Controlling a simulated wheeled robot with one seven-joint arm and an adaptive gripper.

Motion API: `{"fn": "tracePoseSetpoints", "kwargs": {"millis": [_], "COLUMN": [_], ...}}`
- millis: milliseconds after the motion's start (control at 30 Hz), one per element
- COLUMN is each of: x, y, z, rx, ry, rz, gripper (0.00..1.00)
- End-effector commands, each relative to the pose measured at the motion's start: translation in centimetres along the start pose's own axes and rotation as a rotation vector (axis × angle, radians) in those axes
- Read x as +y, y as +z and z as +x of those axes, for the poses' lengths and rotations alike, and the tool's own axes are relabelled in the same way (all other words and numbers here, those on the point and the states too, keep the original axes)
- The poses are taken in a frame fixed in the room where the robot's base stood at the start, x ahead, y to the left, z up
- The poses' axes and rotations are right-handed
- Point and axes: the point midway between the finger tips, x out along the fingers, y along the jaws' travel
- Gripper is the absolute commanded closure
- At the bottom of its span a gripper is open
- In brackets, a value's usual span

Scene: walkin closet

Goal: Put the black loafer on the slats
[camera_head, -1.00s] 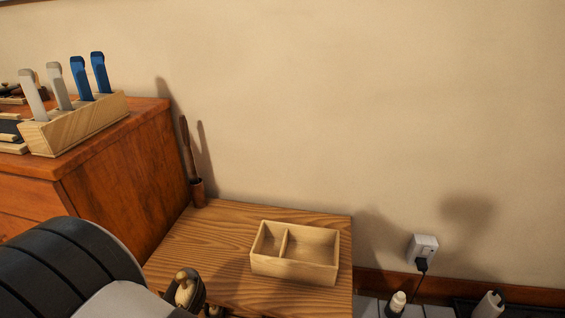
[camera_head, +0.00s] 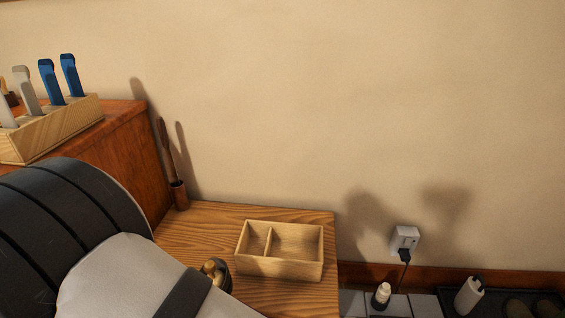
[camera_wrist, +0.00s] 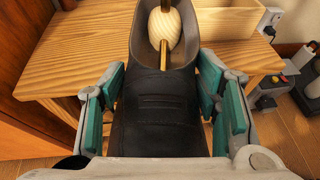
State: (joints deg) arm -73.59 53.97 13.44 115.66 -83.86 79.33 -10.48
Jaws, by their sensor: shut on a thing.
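The black loafer (camera_wrist: 160,110) fills the middle of the wrist view, with a pale wooden shoe tree (camera_wrist: 166,30) in its opening. My gripper (camera_wrist: 160,82) is shut on the loafer, its teal pads on either side of it. The loafer is held above the edge of the wooden table. In the head view, only the shoe tree's knob (camera_head: 213,266) and a bit of dark shoe show past my arm. I cannot make out the slats for certain; pale panels (camera_head: 424,304) show low at the right.
A two-compartment wooden box (camera_head: 281,268) and a brown stick in a holder (camera_head: 180,194) stand on the table (camera_head: 205,222). A plugged outlet (camera_head: 405,240) is on the wall. A bottle (camera_head: 381,296), a white roll (camera_head: 469,295) and a dark tray (camera_head: 544,296) with shoes are at lower right.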

Motion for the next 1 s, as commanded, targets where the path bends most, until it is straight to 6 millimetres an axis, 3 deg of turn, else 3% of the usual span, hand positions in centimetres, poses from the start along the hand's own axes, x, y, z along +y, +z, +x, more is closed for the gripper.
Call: {"fn": "tracePoseSetpoints", "kwargs": {"millis": [267, 700, 1000], "x": [-6.6, -22.0, -28.7], "y": [4.0, 12.7, 16.5], "z": [3.0, 9.9, 12.9], "rx": [-0.003, -0.003, -0.002], "ry": [-0.118, -0.392, -0.512], "rz": [0.049, 0.165, 0.215], "gripper": [0.98, 0.98, 0.98]}}
